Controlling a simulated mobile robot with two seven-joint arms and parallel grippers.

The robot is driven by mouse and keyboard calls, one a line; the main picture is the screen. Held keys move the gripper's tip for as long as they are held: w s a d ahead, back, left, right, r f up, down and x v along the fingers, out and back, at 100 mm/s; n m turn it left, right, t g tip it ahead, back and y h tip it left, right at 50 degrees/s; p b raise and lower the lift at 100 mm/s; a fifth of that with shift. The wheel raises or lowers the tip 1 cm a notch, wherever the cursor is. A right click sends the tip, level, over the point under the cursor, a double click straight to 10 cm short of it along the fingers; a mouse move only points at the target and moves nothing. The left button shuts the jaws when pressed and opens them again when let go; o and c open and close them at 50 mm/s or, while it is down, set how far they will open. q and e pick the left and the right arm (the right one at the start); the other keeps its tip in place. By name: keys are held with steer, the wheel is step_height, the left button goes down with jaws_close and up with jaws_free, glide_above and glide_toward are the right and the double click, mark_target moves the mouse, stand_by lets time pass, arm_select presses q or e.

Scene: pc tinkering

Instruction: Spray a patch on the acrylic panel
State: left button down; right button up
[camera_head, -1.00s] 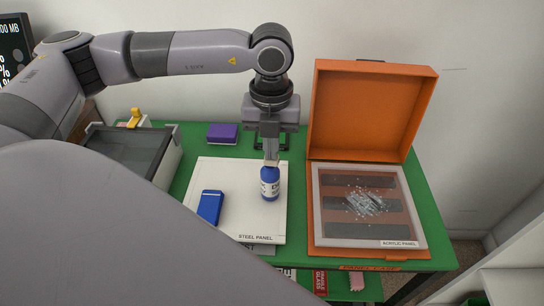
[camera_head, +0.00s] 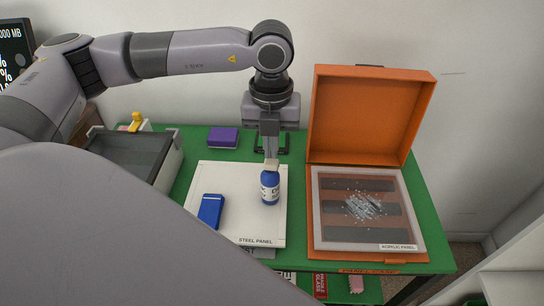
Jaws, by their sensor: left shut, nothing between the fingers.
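The acrylic panel (camera_head: 331,236) lies in the open orange case at right, with a pale speckled patch (camera_head: 362,206) near its middle. A blue spray bottle (camera_head: 269,191) with a white label and beige top stands upright on the white steel panel (camera_head: 239,178). My left gripper (camera_head: 270,157) points down just above the bottle's top, its fingers together with nothing between them. Whether the fingertips touch the top is hard to tell. My right gripper is not in view.
A blue flat object (camera_head: 210,210) lies on the steel panel. A purple block (camera_head: 223,137) sits behind it on the green table (camera_head: 430,228). A grey open bin (camera_head: 140,150) stands at left. The raised orange lid (camera_head: 368,115) stands behind the acrylic panel.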

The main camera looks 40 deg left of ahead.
arm_select(q)
steer(key=shift+r, duration=0.2)
stand_by(0.4)
steer(key=shift+r+p, duration=1.55)
steer(key=shift+r, duration=0.95)
steer(key=shift+s+f, duration=0.1)
